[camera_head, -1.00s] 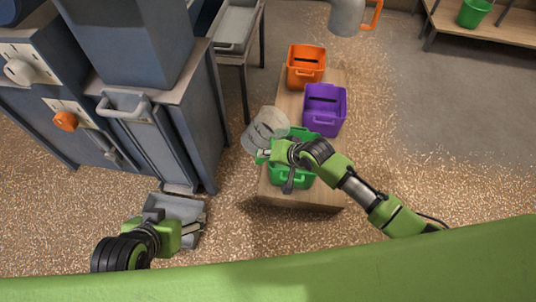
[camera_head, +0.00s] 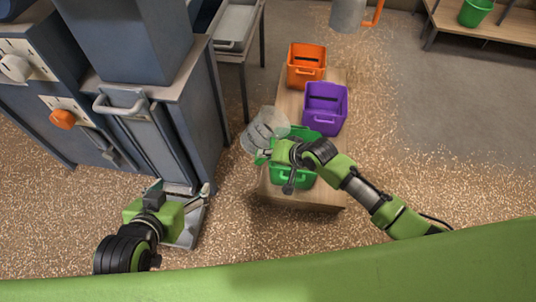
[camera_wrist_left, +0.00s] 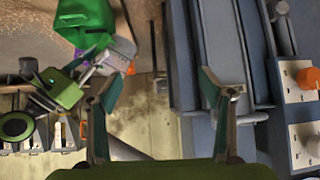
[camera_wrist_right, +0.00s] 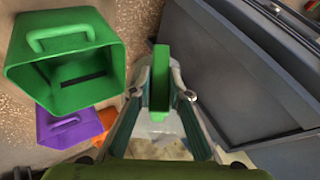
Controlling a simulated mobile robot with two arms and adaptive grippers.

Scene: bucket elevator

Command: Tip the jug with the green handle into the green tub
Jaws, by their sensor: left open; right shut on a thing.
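The jug (camera_head: 264,128) is pale grey and hangs tilted at the left edge of the bench, beside the green tub (camera_head: 293,178). My right gripper (camera_head: 272,156) is shut on its green handle (camera_wrist_right: 160,80), which stands between the fingers in the right wrist view. The open green tub (camera_wrist_right: 66,60) shows at upper left there, apart from the jug; I see no pellets in its visible part. My arm hides part of the tub in the head view.
A purple tub (camera_head: 325,108) and an orange tub (camera_head: 306,66) stand behind on the same wooden bench (camera_head: 290,105). A grey jug with an orange handle (camera_head: 348,14) is at the top. The blue-grey machine (camera_head: 150,100) stands left. Pellets cover much of the floor.

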